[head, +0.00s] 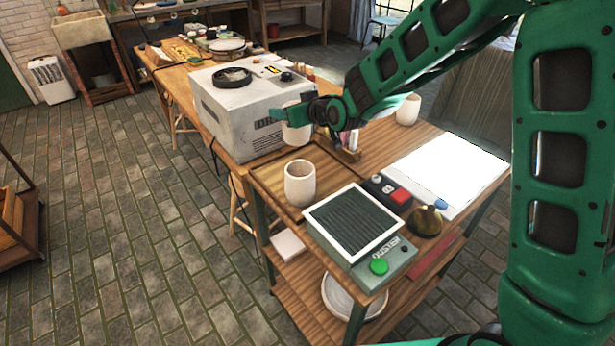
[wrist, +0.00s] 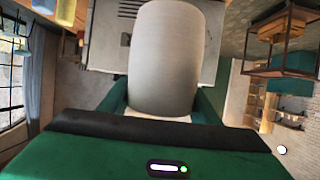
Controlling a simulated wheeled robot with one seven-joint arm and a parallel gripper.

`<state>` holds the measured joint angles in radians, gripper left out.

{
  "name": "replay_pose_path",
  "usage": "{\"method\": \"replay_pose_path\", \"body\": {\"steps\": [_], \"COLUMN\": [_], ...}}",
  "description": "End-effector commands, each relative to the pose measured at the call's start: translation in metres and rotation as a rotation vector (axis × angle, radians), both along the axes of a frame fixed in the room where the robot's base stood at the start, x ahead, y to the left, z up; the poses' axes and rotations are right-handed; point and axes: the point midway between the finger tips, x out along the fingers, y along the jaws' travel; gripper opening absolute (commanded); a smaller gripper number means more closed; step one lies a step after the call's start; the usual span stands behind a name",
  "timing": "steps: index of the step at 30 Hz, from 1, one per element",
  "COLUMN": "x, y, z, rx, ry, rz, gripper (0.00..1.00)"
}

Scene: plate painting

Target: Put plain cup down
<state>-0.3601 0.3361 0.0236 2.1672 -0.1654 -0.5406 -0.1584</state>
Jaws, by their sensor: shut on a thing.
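My gripper (head: 299,113) is shut on a plain pale cup (head: 297,134), held in the air above the back of the wooden tray (head: 270,187), beside the white machine. The wrist view shows the held cup (wrist: 163,55) between the green fingers of my gripper (wrist: 162,100). No marking shows on its visible side. A second pale cup (head: 299,186) stands upright on the tray, in front of and below the held one. A third pale cup (head: 407,110) stands farther back on the right, partly behind my arm.
The white machine (head: 235,115) with a round black top stands just left of the held cup. Right of the tray are a grey scale-like device (head: 355,225), a control box with a red button (head: 388,191), a brass dome (head: 428,221) and a bright white panel (head: 450,168). Some tray surface is bare.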

Motion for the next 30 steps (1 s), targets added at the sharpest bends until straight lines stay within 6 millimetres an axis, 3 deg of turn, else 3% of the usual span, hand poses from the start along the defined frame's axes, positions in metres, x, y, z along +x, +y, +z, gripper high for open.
{"method": "replay_pose_path", "body": {"steps": [5,12,30], "x": [0.001,0.001,0.001], "y": [0.011,0.012,0.012], "z": [0.001,-0.04,-0.093], "rx": [0.0,-0.002,0.0], "ry": [0.002,0.003,0.001], "rz": [0.054,0.057,0.056], "gripper": [0.27,0.27,0.27]}}
